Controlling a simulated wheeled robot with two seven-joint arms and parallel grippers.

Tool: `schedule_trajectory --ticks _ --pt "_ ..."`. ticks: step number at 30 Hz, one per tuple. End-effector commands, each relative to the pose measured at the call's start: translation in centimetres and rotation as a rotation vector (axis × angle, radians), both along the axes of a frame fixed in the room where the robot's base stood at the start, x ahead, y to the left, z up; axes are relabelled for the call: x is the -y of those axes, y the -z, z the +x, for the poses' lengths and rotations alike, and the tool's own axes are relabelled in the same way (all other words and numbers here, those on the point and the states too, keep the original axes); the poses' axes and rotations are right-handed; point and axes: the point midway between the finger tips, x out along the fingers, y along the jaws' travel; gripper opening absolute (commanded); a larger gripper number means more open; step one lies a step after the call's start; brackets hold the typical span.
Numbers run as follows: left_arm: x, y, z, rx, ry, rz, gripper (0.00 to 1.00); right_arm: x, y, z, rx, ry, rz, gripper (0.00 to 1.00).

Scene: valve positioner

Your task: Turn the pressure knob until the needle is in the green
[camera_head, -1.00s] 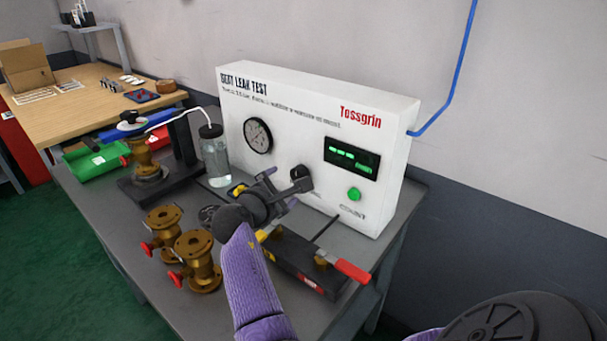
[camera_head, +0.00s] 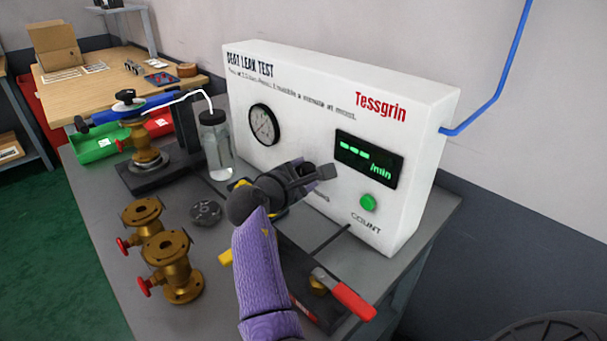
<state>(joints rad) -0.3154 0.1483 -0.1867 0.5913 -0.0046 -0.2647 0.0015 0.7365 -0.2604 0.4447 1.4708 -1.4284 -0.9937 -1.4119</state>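The white seat leak test box (camera_head: 300,80) stands on the grey bench. Its round pressure gauge (camera_head: 265,124) has a black rim and pale face; the needle and any green band are too small to read. My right gripper (camera_head: 322,174), on the purple arm from the bottom, is at the front panel below and right of the gauge. It covers the place of the black pressure knob, so I cannot tell whether its fingers touch or hold the knob. The finger gap is not clear. My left gripper is not in view.
A green button (camera_head: 368,203) and a lit green display (camera_head: 368,160) are right of my gripper. A red-handled clamp fixture (camera_head: 345,298) lies below. Brass valves (camera_head: 168,250) and a water jar (camera_head: 215,145) stand to the left. A blue hose (camera_head: 500,85) runs up the wall.

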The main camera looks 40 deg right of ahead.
Motion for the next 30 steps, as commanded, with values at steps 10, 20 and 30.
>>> schedule_trajectory --ticks 10,20,30 --pt "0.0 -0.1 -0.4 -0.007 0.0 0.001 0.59 0.0 0.0 0.0 0.0 0.0 0.0 0.01" --pt "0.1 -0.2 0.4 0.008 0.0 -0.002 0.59 0.0 0.1 -0.1 0.106 0.0 0.007 0.01" --pt "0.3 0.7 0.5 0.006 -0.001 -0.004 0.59 0.0 0.5 -0.1 0.36 -0.001 0.028 0.01"
